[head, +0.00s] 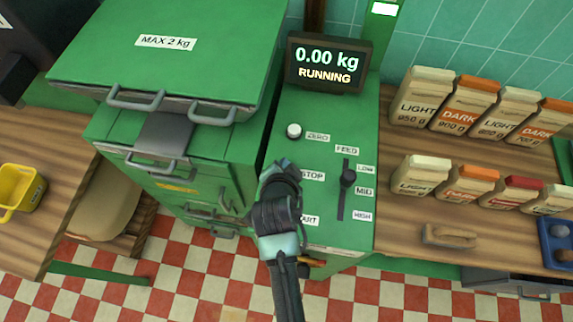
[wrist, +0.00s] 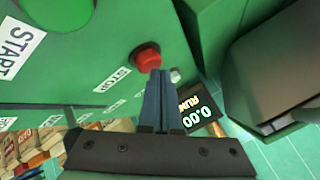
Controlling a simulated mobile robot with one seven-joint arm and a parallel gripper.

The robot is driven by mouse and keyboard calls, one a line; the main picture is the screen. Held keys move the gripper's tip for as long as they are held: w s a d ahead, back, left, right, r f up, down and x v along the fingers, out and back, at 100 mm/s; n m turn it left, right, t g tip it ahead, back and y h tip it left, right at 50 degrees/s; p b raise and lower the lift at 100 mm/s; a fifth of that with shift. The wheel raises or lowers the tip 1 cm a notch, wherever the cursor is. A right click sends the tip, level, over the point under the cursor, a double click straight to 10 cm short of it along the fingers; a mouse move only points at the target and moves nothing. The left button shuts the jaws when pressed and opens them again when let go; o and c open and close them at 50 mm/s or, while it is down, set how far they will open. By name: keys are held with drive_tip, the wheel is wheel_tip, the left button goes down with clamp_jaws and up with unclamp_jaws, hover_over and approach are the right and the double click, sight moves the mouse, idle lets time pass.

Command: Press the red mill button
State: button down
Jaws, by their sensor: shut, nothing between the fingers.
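The red mill button (wrist: 147,55) shows in the wrist view as a round red cap in a dark collar on the green panel, beside the STOP label (wrist: 113,79). In the head view my arm hides the button, but the STOP label (head: 312,175) shows just to the right. My gripper (wrist: 160,76) is shut and empty, with its fingertips right by the button's lower edge; I cannot tell whether they touch it. In the head view the gripper (head: 281,166) is over the panel. The display (head: 327,64) reads 0.00 kg and RUNNING.
The white ZERO button (head: 293,130) is just above my gripper. A FEED slider (head: 347,178) is to the right. A green button (wrist: 58,8) is by the START label. The green hopper machine (head: 170,60) stands left, and several flour bags (head: 420,95) stand right.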

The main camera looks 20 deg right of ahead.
drive_tip(key=shift+f+b, duration=0.3)
drive_tip(key=shift+f, duration=0.15)
drive_tip(key=shift+r, duration=0.1)
idle(0.5)
drive_tip(key=shift+r+p, duration=0.85)
drive_tip(key=shift+r, duration=0.05)
wheel_tip(320, 180, up, 5)
drive_tip(key=p, duration=0.4)
drive_tip(key=shift+r+p, duration=0.1)
drive_tip(key=shift+p, duration=0.25)
